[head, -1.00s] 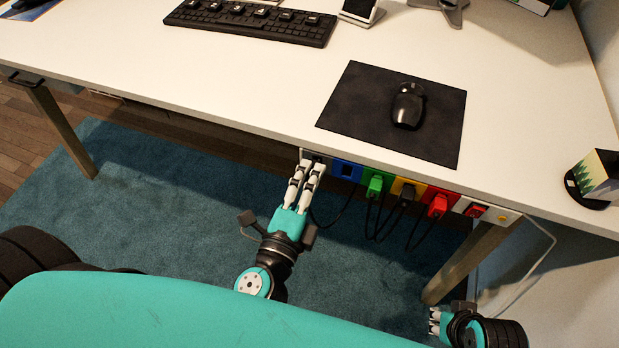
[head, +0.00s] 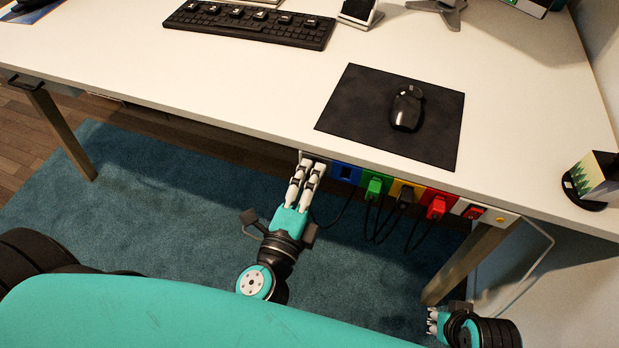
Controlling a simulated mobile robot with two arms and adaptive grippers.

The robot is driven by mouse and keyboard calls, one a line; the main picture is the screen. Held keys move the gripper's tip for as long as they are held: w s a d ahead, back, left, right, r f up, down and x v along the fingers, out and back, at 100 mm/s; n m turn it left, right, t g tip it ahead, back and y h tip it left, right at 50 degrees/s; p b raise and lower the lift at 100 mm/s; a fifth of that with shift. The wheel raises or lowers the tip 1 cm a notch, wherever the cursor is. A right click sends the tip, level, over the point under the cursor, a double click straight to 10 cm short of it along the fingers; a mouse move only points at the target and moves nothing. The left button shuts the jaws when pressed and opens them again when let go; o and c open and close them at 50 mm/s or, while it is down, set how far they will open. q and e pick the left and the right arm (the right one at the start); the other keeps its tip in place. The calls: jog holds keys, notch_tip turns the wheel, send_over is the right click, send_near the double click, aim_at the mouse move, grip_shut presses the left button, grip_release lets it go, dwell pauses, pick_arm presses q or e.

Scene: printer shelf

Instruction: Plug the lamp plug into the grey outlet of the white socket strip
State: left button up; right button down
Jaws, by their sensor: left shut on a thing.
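The white socket strip (head: 506,217) runs along the front edge of the desk, with coloured outlets. My left gripper (head: 307,168) is at the strip's left end, in front of its grey outlet (head: 320,160). It is shut on the lamp plug, which its fingers mostly hide; I cannot tell how deep the plug sits in the outlet. A dark cord hangs beside the fingers.
A green plug (head: 374,188), a black plug (head: 405,199) and a red plug (head: 437,207) sit in the neighbouring outlets, cords hanging below. A red switch (head: 474,212) is further right. The desk (head: 240,90) is above, with a mouse pad (head: 350,115). A desk leg (head: 465,262) stands right.

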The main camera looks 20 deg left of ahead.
jog(key=shift+f, duration=0.1)
pick_arm(q)
jog(key=shift+w, duration=0.2)
pick_arm(e)
jog(key=shift+f, duration=0.3)
pick_arm(q)
jog(key=shift+w, duration=0.15)
pick_arm(e)
jog(key=shift+a+f, duration=0.15)
jog(key=shift+f, duration=0.25)
pick_arm(q)
jog(key=o, duration=1.1)
jog(key=shift+o, duration=0.2)
pick_arm(e)
jog(key=shift+w, duration=0.1)
jog(key=shift+r, duration=0.1)
